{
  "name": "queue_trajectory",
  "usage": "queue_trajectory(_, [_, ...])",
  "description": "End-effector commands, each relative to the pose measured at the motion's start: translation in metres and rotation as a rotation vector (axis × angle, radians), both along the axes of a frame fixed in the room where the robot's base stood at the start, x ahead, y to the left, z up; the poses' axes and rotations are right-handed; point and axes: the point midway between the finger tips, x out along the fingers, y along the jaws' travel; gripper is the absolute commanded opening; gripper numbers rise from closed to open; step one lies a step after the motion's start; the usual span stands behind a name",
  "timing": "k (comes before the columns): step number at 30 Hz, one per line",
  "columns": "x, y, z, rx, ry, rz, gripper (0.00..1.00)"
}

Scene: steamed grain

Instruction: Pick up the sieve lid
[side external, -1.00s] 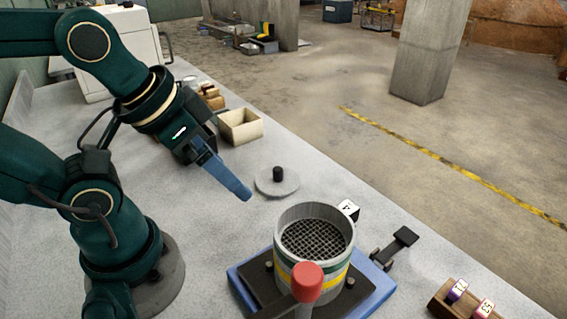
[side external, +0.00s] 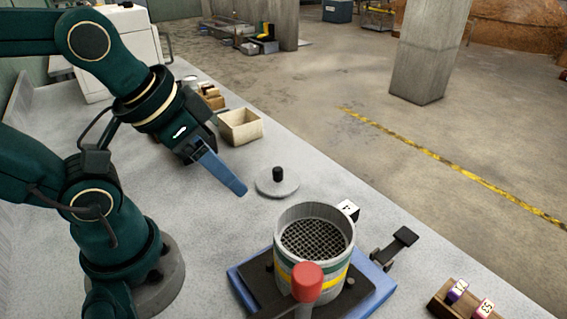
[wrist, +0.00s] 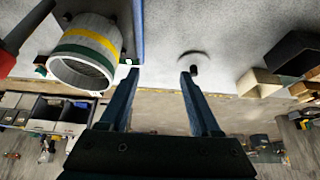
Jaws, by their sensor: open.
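The sieve lid (side external: 277,186) is a flat grey disc with a black knob on top, lying on the grey bench. In the wrist view the lid (wrist: 193,62) shows with its dark knob, ahead of the fingers and near the right one. My gripper (side external: 241,190) has blue fingers and is in the air, a little left of the lid and apart from it. In the wrist view my gripper (wrist: 160,70) is open, with nothing between its fingers. The sieve (side external: 312,245), a grey cylinder with green and yellow bands and a dark mesh inside, stands uncovered.
The sieve stands on a blue-edged base (side external: 376,298), with a red-knobbed handle (side external: 307,281) in front. A white block (side external: 348,209) and a black clamp (side external: 396,243) are beside it. A beige box (side external: 240,127) stands behind the lid. The bench around the lid is clear.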

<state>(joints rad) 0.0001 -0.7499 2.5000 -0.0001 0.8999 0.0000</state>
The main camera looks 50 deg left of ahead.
Motion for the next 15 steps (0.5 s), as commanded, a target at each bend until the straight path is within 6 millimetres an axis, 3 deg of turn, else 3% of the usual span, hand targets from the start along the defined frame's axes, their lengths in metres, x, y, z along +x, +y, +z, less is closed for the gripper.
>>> queue_trajectory(8, [-0.002,-0.01,0.003,-0.065,0.015,0.02,0.64])
queue_trajectory(15, [0.008,-0.044,0.006,-0.359,0.207,0.18,0.64])
